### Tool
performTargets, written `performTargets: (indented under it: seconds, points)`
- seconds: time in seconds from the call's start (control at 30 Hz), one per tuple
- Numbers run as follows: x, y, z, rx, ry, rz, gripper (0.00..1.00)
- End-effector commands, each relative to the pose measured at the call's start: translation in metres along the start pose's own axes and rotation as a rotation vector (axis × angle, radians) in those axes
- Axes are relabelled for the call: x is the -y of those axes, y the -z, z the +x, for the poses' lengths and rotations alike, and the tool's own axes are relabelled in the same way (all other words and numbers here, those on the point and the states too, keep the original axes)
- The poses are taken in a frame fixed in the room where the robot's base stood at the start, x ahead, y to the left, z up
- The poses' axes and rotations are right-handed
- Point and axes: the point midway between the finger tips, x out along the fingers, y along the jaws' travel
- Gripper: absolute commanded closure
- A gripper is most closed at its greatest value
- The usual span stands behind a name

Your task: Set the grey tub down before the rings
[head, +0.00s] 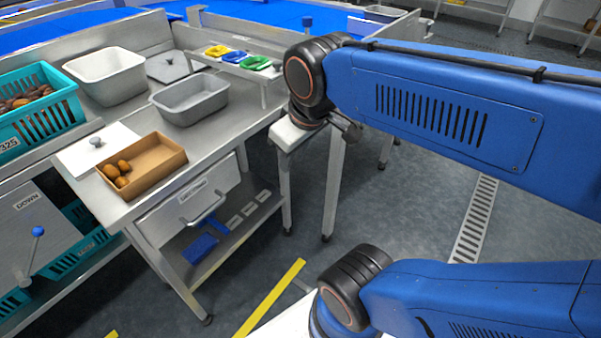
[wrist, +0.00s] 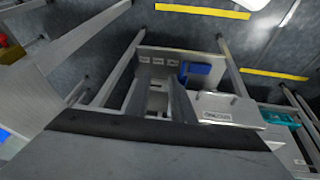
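In the head view the grey tub (head: 190,103) stands upright on the metal bench, with nothing seen holding it. Three rings lie in a row on a raised shelf beyond it: yellow (head: 216,51), blue (head: 235,57) and green (head: 256,63). The tub is on the near side of that shelf, closest to the yellow and blue ones. My arm's wrist end is to the right of the shelf, apart from the tub. No fingers can be made out in the head view. A broad grey surface with a dark edge fills the bottom of the wrist view; I cannot tell what it is.
A white tub (head: 106,77) and a teal crate of dates (head: 37,104) stand left. A brown box (head: 160,160) with several dates is near the front, beside a white board (head: 75,158). A lower shelf holds a blue dustpan (head: 199,248), also in the wrist view (wrist: 200,73).

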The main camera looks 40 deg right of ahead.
Motion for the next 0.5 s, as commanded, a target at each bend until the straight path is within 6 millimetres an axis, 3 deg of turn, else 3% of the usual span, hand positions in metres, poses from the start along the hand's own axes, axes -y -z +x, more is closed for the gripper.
performTargets:
  seconds: [0.1,0.2,0.5]
  points:
    - [0.004,-0.024,0.009,-0.024,0.010,0.135,0.79]
    - [0.007,-0.033,0.014,-0.036,0.017,0.202,0.79]
    - [0.008,-0.037,0.016,-0.040,0.019,0.231,0.79]
